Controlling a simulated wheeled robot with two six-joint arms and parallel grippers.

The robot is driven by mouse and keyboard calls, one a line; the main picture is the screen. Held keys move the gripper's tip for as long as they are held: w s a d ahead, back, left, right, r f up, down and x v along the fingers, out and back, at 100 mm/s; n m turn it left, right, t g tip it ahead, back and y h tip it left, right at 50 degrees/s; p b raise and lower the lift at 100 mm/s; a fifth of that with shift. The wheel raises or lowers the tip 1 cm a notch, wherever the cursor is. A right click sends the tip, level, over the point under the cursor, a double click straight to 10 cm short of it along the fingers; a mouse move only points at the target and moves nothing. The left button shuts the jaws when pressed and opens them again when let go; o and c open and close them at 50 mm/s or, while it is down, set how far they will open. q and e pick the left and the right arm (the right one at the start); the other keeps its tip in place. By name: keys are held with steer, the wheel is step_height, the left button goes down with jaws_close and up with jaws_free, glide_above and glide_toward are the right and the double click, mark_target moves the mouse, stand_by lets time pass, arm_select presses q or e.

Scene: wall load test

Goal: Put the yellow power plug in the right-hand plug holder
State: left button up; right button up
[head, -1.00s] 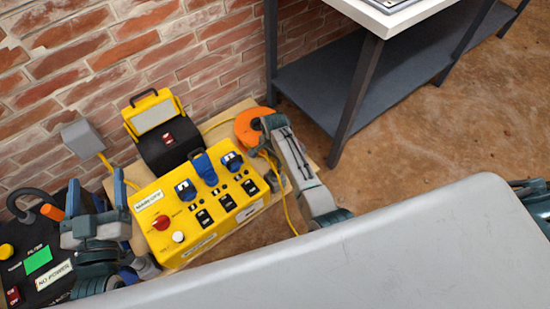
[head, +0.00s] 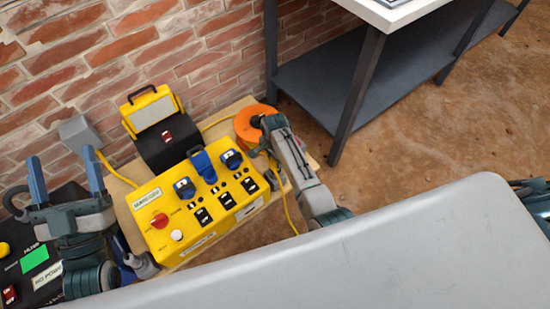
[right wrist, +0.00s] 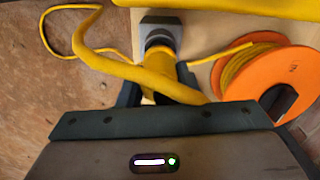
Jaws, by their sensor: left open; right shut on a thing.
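My right gripper (head: 262,146) is shut on the yellow power plug (right wrist: 160,55), at the right end of the yellow power box (head: 165,235). In the right wrist view the plug, with its thick yellow cable, points at a grey plug holder (right wrist: 160,27) on the pale board. The plug's tip is at the holder; I cannot tell how deep it sits. In the head view the plug is mostly hidden by my right arm. My left gripper (head: 65,168) is open and empty, left of the yellow box, its fingers pointing up.
An orange cable reel (head: 252,125) stands close to my right gripper. A grey box (head: 80,134) with a yellow cable is by the brick wall. A black panel (head: 40,278) lies at bottom left. A shelved table (head: 350,95) stands right, with bare floor before it.

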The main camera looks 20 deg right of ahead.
arm_select(q)
steer(key=shift+s+r+m+t+h+b, duration=0.15)
steer(key=shift+s+r+t, duration=0.15)
steer(key=shift+r, duration=0.2)
steer(key=shift+s+r+m+t+h+b, duration=0.1)
steer(key=shift+s+r+t+h, duration=0.1)
steer(key=shift+r+t, duration=0.25)
steer(key=shift+s+r+m+t+h+b, duration=0.15)
steer(key=shift+s+r+t, duration=0.1)
steer(key=shift+r, duration=0.3)
arm_select(e)
steer(key=shift+f, duration=0.65)
arm_select(q)
steer(key=shift+r+p, duration=0.2)
steer(key=shift+p, duration=0.1)
arm_select(e)
steer(key=shift+f, duration=0.65)
steer(key=o, duration=1.6)
